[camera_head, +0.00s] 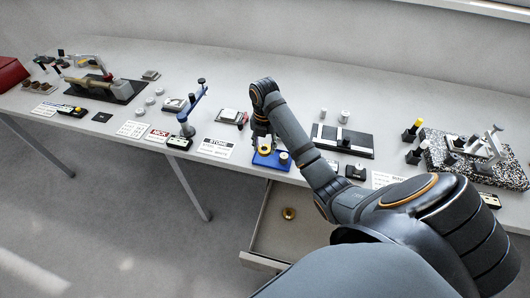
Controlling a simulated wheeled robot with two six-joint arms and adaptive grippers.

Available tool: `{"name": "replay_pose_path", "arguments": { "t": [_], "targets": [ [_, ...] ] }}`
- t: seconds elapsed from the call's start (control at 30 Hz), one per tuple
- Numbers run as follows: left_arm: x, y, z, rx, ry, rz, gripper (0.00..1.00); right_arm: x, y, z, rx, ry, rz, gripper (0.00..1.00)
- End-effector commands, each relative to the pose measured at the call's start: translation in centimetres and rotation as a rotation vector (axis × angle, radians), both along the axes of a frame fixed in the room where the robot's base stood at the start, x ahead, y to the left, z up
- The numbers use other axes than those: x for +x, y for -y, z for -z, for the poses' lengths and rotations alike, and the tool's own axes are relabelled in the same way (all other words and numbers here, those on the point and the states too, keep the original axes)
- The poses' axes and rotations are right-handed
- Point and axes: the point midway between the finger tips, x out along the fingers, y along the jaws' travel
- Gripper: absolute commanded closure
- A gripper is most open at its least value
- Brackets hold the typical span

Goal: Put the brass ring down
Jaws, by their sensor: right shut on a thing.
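My right arm reaches over the bench, and its gripper (262,143) points down at a small blue fixture (270,164) near the bench's front edge. The gripper is shut on the brass ring (264,151), a small yellow-gold ring low over the left part of the fixture. At this size I cannot tell whether the ring touches the fixture. A pale round post with a dark base (283,158) stands on the fixture's right part. My left gripper is not in view.
An open drawer (262,232) below the bench holds a small brass-coloured round piece (288,213). A blue stand (188,115) and a white label card (218,148) are to the left. A black plate (342,140) and a speckled block (470,165) are to the right.

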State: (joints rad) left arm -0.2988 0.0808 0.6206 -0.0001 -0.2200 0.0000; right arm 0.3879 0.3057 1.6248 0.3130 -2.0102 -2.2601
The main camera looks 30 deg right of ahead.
Motion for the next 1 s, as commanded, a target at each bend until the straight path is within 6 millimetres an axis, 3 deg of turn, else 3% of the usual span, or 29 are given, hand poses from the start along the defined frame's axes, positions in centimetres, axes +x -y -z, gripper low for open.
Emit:
{"name": "replay_pose_path", "arguments": {
  "t": [0.03, 0.27, 0.5, 0.9, 0.93, 1.0],
  "targets": [
    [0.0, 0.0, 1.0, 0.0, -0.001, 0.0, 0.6, 0.3, 0.2, 0.8, -0.001, 0.002, 0.0, 0.95],
    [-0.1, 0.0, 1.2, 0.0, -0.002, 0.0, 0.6, 0.6, 0.5, 0.8, -0.001, 0.001, -0.001, 0.95],
    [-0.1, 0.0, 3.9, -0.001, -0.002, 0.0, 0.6, 1.0, 0.9, 4.4, 0.0, -0.001, 0.0, 0.95],
    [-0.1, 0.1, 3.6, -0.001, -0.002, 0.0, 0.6, 1.1, 0.9, 4.8, 0.001, -0.001, 0.0, 0.95],
    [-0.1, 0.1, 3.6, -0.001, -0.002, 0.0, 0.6, 1.1, 0.9, 4.8, 0.001, -0.001, 0.0, 0.54],
    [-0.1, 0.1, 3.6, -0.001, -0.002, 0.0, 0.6, 1.1, 0.9, 4.8, 0.001, -0.001, 0.0, 0.44]
  ]
}}
